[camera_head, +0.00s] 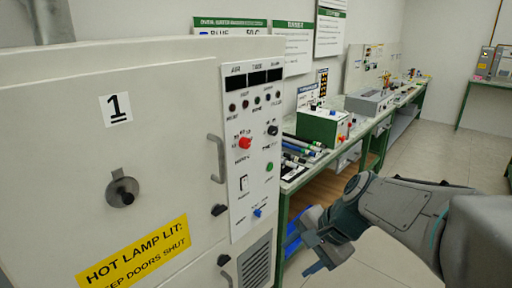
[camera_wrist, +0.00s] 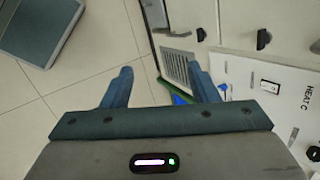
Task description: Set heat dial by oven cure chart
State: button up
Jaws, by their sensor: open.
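The oven (camera_head: 60,110) is a large off-white cabinet marked 1, filling the left of the head view. Its control panel (camera_head: 236,100) carries a red dial (camera_head: 245,143) with a label beneath that seems to read HEAT C. A black dial (camera_head: 272,130) sits to its right, apparently marked TIME. The red dial's setting is too small to read. A wall chart (camera_head: 230,30) with a green header, partly hidden by the oven, shows BLUE and what looks like 50 C. My gripper (camera_head: 306,252) is open and empty, low and right of the panel. In the wrist view its fingers (camera_wrist: 163,88) are apart, beside the panel (camera_wrist: 240,75).
A door handle (camera_head: 216,158), a rocker switch (camera_head: 244,183), a green button (camera_head: 269,167) and a blue knob (camera_head: 258,212) are near the dials. A green-framed bench (camera_head: 283,205) with rods and a green-and-white box (camera_head: 323,126) stands right. The floor (camera_head: 440,150) beyond is clear.

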jog(key=w+a+r+m+y, duration=0.25)
jog(key=w+a+m, duration=0.2)
jog(key=w, duration=0.35)
jog(key=m+t+y+b, duration=0.2)
jog(key=m+t+y, duration=0.55)
jog(key=m, duration=0.75)
send_near(248, 143)
jog(key=shift+n+t+h, duration=0.25)
jog(key=shift+h, duration=0.05)
jog(key=p+x, duration=0.2)
jog(key=x, duration=0.6)
jog(key=shift+s+a+r, duration=0.1)
jog(key=shift+a, duration=0.05)
jog(key=shift+c, duration=0.3)
jog(key=c, duration=0.9)
